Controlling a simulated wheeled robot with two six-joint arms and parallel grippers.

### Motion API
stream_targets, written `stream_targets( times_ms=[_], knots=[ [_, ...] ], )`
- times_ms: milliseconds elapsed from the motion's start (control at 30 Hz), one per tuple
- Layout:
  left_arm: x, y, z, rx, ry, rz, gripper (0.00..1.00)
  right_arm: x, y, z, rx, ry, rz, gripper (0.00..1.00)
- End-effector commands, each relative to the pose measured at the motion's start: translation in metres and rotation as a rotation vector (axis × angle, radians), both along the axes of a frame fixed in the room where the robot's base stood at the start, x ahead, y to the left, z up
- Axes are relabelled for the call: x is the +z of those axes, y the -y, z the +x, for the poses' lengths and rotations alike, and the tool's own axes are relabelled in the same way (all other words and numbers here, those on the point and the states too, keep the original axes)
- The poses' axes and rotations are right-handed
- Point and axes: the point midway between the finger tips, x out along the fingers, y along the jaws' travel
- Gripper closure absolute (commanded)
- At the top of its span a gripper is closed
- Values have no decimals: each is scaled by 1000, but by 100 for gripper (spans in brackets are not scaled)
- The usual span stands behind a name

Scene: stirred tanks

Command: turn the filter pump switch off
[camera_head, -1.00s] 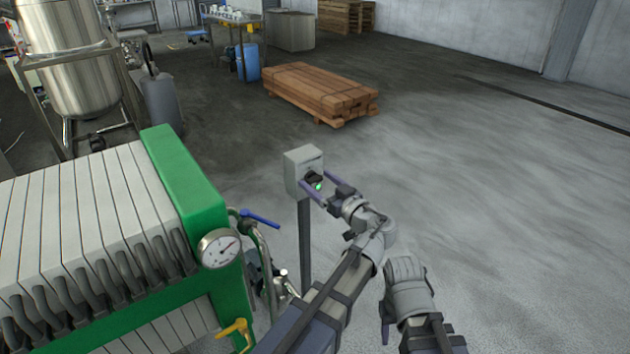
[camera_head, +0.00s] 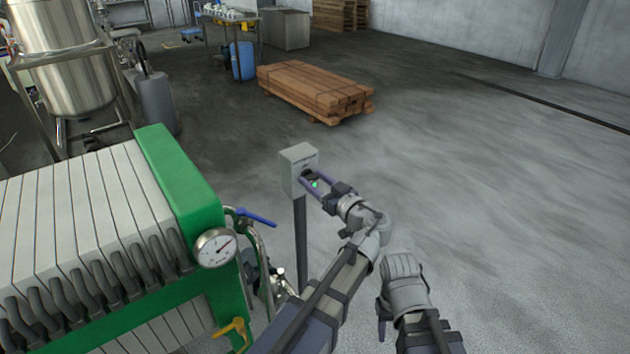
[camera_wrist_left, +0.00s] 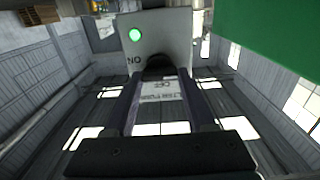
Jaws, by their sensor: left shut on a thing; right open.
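The filter pump switch is a grey box (camera_head: 293,172) on a dark post, with a dark knob (camera_head: 308,174) and a lit green lamp (camera_head: 314,184) on its front. My left gripper (camera_head: 316,184) is at the box front, its two fingers shut on the knob. In the left wrist view the knob (camera_wrist_left: 158,66) sits between the fingertips; the lamp (camera_wrist_left: 135,35) glows green, and inverted ON and OFF lettering shows on the box and its label. The knob's exact angle is hard to tell. My right gripper (camera_head: 383,322) is open and empty at the lower right, away from the switch.
A green-framed filter press (camera_head: 180,180) with a pressure gauge (camera_head: 215,248) and a blue-handled valve (camera_head: 256,217) stands close left of the post. A timber stack (camera_head: 315,88) lies behind. The floor to the right is clear.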

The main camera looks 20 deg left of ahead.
Motion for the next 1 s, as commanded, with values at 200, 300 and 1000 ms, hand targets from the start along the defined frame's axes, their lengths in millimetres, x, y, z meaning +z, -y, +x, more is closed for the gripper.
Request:
stream_targets(
  times_ms=[200,300,1000],
  knots=[
    [0,0,0,0,-66,52,100,0,0,0,0,0,0,50],
    [0,1,1,0,-124,97,100,0,0,0,0,0,0,50],
    [-2,2,2,0,-644,501,100,-2,0,0,0,0,0,50]
  ],
)
